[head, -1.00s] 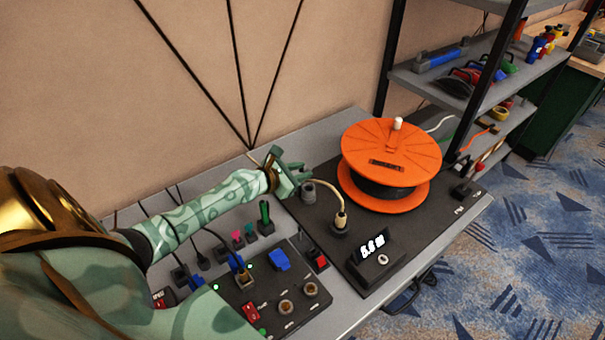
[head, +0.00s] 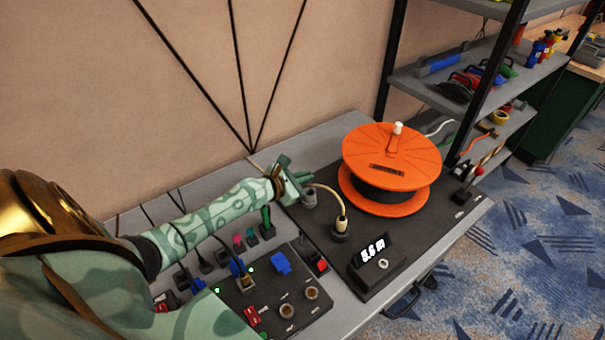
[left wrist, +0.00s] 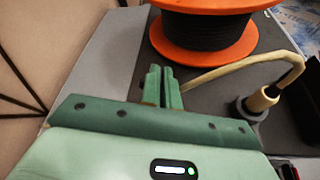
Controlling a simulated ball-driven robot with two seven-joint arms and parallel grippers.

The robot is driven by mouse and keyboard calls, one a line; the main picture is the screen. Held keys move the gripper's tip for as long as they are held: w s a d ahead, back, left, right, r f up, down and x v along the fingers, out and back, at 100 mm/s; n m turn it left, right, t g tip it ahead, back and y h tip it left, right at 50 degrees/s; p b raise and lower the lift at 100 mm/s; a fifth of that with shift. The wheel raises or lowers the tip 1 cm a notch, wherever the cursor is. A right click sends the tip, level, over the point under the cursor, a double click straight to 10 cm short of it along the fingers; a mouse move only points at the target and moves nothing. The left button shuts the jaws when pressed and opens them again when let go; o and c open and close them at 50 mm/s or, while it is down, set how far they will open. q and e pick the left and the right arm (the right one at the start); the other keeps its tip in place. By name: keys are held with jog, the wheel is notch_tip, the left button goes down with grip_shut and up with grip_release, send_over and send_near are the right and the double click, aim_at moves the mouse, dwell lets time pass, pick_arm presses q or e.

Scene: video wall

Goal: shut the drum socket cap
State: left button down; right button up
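The orange cable drum (head: 391,158) stands on a dark base plate on the bench; its lower flange and black winding show in the left wrist view (left wrist: 205,30). A short grey round socket (head: 309,199) sits on the plate to the left of the drum. I cannot make out its cap or the cap's angle; my fingers partly cover it. My left gripper (head: 301,181) is right above and beside this socket. In the left wrist view its fingers (left wrist: 163,86) are nearly together, with nothing visible between them. My right gripper is not in view.
A beige cable (head: 333,190) curves to a plug in a second socket (head: 340,234). A display box (head: 374,253) stands in front. A control panel (head: 272,298) with switches and plugs is below my left arm. A shelf rack (head: 480,65) stands behind right.

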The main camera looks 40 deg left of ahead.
pick_arm(q)
jog(key=shift+s+d+f+m+t+y+p, duration=0.2)
jog(key=shift+d+m+t+y+p, duration=0.1)
jog(key=shift+d+m+y+p, duration=0.3)
jog(key=shift+s+d+f+m+t+y+b, duration=0.2)
jog(key=shift+d+f+m, duration=0.25)
jog(key=shift+m, duration=0.3)
jog(key=shift+s+d+f+m+t+y+b, duration=0.1)
jog(key=shift+d+f+m+t+y, duration=0.2)
jog(key=shift+m, duration=0.45)
jog(key=shift+d+f, duration=0.15)
